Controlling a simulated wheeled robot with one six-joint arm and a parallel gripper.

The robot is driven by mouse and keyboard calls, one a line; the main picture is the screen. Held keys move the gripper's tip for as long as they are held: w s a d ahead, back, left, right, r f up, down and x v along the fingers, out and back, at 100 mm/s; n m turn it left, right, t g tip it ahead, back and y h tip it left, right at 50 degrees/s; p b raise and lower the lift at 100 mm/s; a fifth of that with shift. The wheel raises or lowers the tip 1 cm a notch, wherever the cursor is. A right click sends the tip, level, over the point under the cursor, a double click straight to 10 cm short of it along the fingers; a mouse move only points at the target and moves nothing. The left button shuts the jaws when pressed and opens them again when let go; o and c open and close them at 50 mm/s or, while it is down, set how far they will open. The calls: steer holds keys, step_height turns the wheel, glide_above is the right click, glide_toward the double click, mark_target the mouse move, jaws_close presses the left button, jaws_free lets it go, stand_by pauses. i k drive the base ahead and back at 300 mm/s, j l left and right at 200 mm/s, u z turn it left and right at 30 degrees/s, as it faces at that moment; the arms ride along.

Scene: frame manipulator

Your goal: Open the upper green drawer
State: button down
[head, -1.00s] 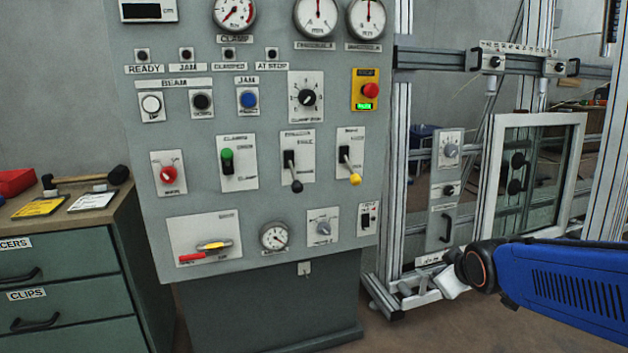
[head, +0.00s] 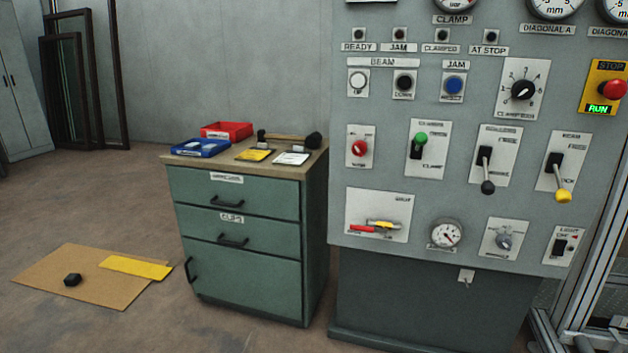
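The green cabinet (head: 312,240) stands left of the grey control panel in the head view. Its upper green drawer (head: 270,200) is shut flush, with a white label (head: 226,178) and a dark bar handle (head: 228,202) on its front. A second drawer (head: 275,238), labelled CLIPS, is shut below it with its own dark handle (head: 232,241). Under that is a shut door (head: 235,280) with an upright handle at its left edge. My gripper and arm are out of view.
On the cabinet top lie a blue tray (head: 200,148), a red tray (head: 227,130), a mallet and cards. The control panel (head: 400,220) stands close on the right. A brown mat (head: 90,285) with a dark object lies on the floor at left. Floor before the cabinet looks clear.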

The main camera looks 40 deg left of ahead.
mark_target(277, 198)
steer(key=u, duration=1.85)
steer(key=i+j, duration=0.1)
steer(key=i, duration=0.85)
